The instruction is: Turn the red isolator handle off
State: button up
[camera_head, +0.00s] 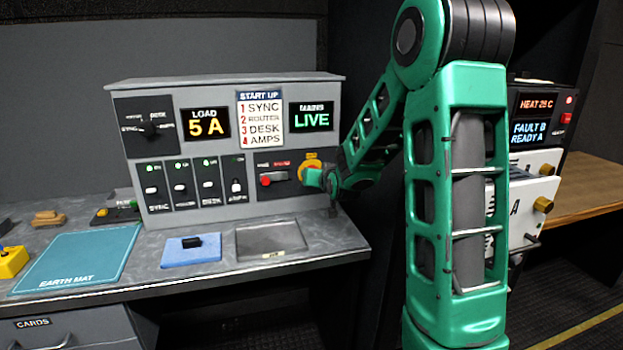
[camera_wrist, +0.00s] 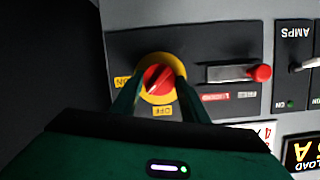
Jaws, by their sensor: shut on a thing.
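The red isolator handle (camera_wrist: 160,76) sits on a round yellow plate (camera_wrist: 149,96) on the dark panel. In the wrist view its ridge runs diagonally; the ON label is left of it and the OFF label below it. My gripper (camera_wrist: 158,85) is shut on the handle, one finger on each side. In the head view the yellow plate (camera_head: 313,160) shows at the right end of the console, and my gripper (camera_head: 327,179) is against it and hides most of the handle. The mains display (camera_head: 311,116) reads LIVE.
A red-knobbed lever (camera_wrist: 262,73) is beside the isolator, also in the head view (camera_head: 266,180). Several breaker switches (camera_head: 180,187) stand left of it. The load display (camera_head: 205,123) reads 5 A. A grey tray (camera_head: 270,254) and blue pad (camera_head: 190,258) lie on the desk below.

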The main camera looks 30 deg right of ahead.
jog(key=shift+w+a+f+n+h, duration=0.15)
jog(key=shift+n+h, duration=0.4)
jog(key=shift+n, duration=0.6)
jog(key=shift+s+a+r+n+h, duration=0.15)
jog(key=shift+n+h, duration=0.45)
jog(key=shift+n, duration=0.6)
jog(key=shift+w+a+f+n+h, duration=0.15)
jog(key=shift+n+h, duration=0.4)
jog(key=shift+n, duration=0.6)
jog(key=o, duration=1)
jog(key=shift+o, duration=0.2)
jog(key=v, duration=1)
jog(key=shift+s+a, duration=0.2)
jog(key=shift+s, duration=0.05)
